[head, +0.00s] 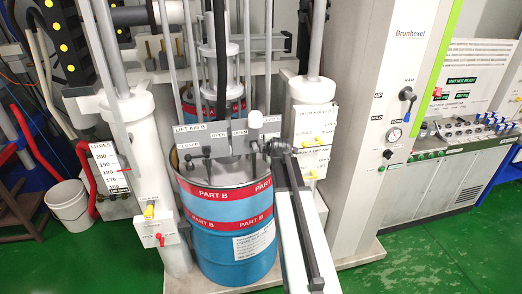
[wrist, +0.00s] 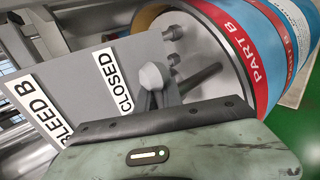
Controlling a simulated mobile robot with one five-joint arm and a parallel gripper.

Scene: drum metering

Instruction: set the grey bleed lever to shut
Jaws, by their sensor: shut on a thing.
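The grey bleed lever (wrist: 152,77) shows in the wrist view as a pale rounded knob on a grey panel (wrist: 85,75) lettered BLEED B and CLOSED. Its lower part runs behind the dark edge of my gripper (wrist: 150,118), which is shut on it. The lever's exact setting cannot be told.
The blue and red PART B drum (head: 225,225) stands directly below the panel. Other dark levers (head: 207,152) hang on the panel to the left. White columns (head: 140,150) flank the drum. Green floor is clear at front left.

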